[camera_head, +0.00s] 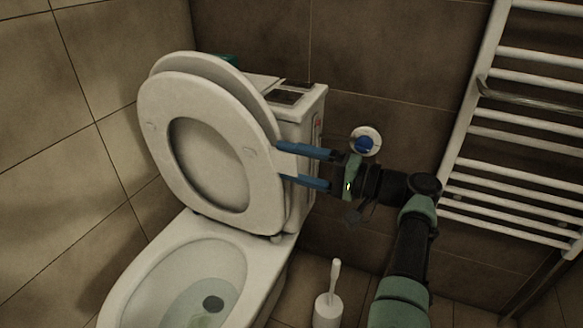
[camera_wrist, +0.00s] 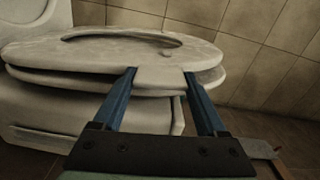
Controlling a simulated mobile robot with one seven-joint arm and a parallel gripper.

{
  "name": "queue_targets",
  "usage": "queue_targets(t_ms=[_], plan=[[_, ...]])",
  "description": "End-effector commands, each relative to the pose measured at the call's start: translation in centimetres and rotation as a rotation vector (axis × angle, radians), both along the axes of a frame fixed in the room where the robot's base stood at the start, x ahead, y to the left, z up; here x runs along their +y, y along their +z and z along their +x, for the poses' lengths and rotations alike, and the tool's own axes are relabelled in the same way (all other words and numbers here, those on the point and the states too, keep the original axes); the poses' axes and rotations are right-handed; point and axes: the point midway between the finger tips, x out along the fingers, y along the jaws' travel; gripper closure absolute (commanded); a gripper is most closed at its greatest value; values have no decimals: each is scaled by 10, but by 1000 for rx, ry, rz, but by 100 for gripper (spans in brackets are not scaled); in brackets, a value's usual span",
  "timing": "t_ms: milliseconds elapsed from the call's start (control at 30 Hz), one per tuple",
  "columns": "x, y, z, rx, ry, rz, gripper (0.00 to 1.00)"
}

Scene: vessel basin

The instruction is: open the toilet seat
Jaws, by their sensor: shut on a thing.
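The toilet seat (camera_head: 155,125), a pale ring with an oval opening, stands raised and leaning back above the open bowl (camera_head: 136,277). The lid (camera_head: 195,62) stands raised just behind it; only its upper edge shows. My gripper (camera_head: 281,161) reaches from the right, its two blue fingers spaced apart at the seat's right edge and shut on the seat. In the wrist view, my gripper (camera_wrist: 160,74) has its fingertips at the edge of the seat (camera_wrist: 206,60), with part of the edge between them. The exact finger contact is hard to see.
The cistern (camera_head: 308,107) stands behind the lid, with a dark panel on top. A round wall fitting with a blue centre (camera_head: 365,142) is close behind my wrist. A white towel rail (camera_head: 520,137) is at right. A toilet brush (camera_head: 328,308) stands on the floor near my arm.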

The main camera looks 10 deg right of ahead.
Motion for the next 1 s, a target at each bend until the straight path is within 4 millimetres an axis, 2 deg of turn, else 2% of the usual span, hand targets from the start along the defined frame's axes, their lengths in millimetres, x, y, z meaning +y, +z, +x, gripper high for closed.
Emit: queue_targets(t_ms=[300,333,467,767,867,1000], plan=[[-3,3,1,-7,-10,0,100],[-3,3,1,-7,-10,0,23],[-2,2,1,-5,-8,0,0],[-4,1,-1,-1,-5,0,0],[-12,2,-7,0,-6,1,0],[-34,3,-22,0,-9,0,0]])
